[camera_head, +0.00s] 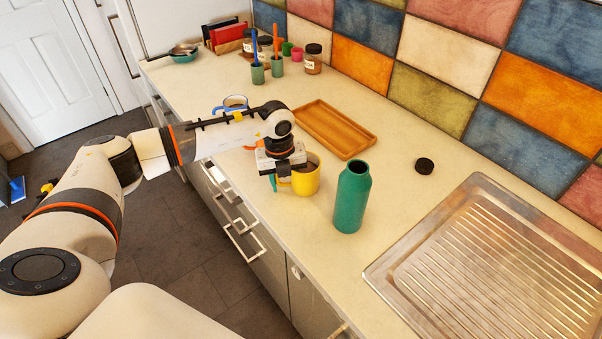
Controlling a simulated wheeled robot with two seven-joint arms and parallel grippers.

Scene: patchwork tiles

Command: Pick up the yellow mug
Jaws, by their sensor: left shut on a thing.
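The yellow mug (307,179) stands upright on the pale counter, near its front edge. Its opening faces up and looks dark inside. My left gripper (281,181) reaches down from above at the mug's left side and is shut on the mug. The fingertips are partly hidden by the gripper body and the mug. I cannot tell whether the mug's base touches the counter. My right gripper is not in view.
A green bottle (352,197) stands close to the right of the mug. A wooden tray (335,130) lies behind it, and a blue-rimmed mug (235,102) stands farther back. A black lid (424,166) and a metal sink drainer (500,265) are to the right.

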